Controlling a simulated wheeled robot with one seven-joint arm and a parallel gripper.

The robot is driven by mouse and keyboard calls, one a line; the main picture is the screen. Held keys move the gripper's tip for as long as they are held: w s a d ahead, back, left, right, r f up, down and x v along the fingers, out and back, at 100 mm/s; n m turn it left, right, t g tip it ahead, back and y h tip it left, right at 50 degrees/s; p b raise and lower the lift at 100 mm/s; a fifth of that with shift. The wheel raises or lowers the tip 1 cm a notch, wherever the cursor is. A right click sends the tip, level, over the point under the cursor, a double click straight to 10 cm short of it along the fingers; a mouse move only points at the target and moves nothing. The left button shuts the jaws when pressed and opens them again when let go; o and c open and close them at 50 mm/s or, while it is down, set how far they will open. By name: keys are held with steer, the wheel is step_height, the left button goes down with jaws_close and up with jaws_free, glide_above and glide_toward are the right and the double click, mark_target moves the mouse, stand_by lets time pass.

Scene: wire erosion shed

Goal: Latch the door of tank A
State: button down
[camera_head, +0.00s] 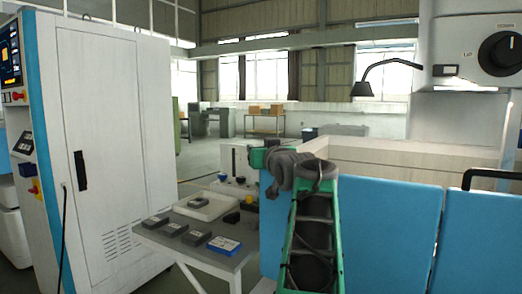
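Two blue panels (383,230) stand side by side at the right, with a narrow gap between them. They look like the front doors of a tank, but I can read no tank letter on them. A black bar handle (490,172) shows at the top of the right panel, at the picture's right edge. I cannot make out a latch or its state. My green and grey arm rises in front of the left panel, hiding part of it, and bends left at the top. I see no gripper fingers.
A grey table (190,246) with a white tray (205,211), dark blocks and a blue box (224,245) stands left of the panels. A white control cabinet (105,150) is at the left. A black lamp (361,88) and a machine head (480,50) hang above the tank.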

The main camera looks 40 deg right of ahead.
stand_by(0.3)
steer(key=c, duration=0.9)
jaws_free()
steer(key=v, duration=0.7)
steer(key=shift+s+a+f, duration=0.1)
steer(key=shift+s+a, duration=0.05)
steer(key=shift+s, duration=0.15)
